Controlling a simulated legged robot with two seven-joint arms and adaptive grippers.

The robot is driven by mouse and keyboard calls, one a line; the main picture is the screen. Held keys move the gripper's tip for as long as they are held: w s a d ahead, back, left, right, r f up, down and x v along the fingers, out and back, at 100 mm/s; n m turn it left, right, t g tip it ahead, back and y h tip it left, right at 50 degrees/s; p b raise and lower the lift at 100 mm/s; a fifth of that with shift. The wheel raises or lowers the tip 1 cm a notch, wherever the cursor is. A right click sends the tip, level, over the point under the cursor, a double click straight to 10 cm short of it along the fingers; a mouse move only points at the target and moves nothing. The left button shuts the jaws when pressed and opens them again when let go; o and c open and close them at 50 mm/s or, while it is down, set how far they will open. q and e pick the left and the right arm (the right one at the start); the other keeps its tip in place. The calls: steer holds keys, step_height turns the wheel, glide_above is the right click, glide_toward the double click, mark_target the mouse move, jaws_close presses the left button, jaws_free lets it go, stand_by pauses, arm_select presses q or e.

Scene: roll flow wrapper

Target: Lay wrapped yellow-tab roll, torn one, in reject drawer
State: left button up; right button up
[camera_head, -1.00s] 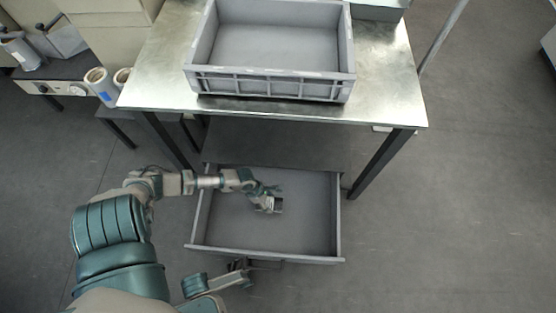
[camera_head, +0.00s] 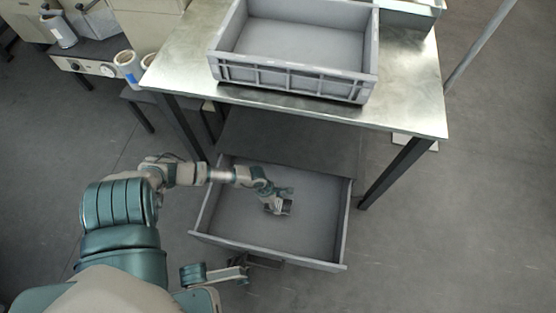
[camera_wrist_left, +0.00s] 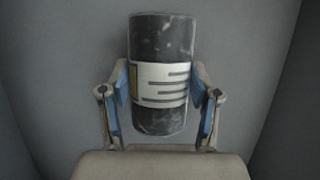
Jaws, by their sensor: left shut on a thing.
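In the left wrist view a dark wrapped roll (camera_wrist_left: 162,38) stands between the fingers of my left gripper (camera_wrist_left: 163,90). It has a white label (camera_wrist_left: 165,85) with grey lines and a yellow tab, and pale scuffs or tears show on its wrap. The gripper is shut on it. In the head view my left gripper (camera_head: 279,207) is inside the open reject drawer (camera_head: 320,225), below the table, and the roll is mostly hidden there. I cannot tell whether the roll touches the drawer floor. My right gripper is not clearly visible.
A large empty grey crate (camera_head: 292,77) sits on the metal table (camera_head: 415,95) above the drawer. Rolls (camera_head: 128,66) with blue labels stand at the left by a machine (camera_head: 95,65). The table leg (camera_head: 395,172) is right of the drawer. Drawer floor around the gripper is clear.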

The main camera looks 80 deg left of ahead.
arm_select(q)
steer(key=shift+a+f, duration=0.1)
steer(key=o, duration=1.5)
steer(key=shift+a+f, duration=0.25)
steer(key=shift+a, duration=0.05)
steer(key=shift+d+r, duration=0.15)
steer(key=shift+d, duration=0.1)
steer(key=shift+r, duration=0.15)
steer(key=v, duration=1.1)
steer(key=shift+s+a+r, duration=0.1)
steer(key=shift+a+r, duration=0.05)
steer(key=shift+a, duration=0.1)
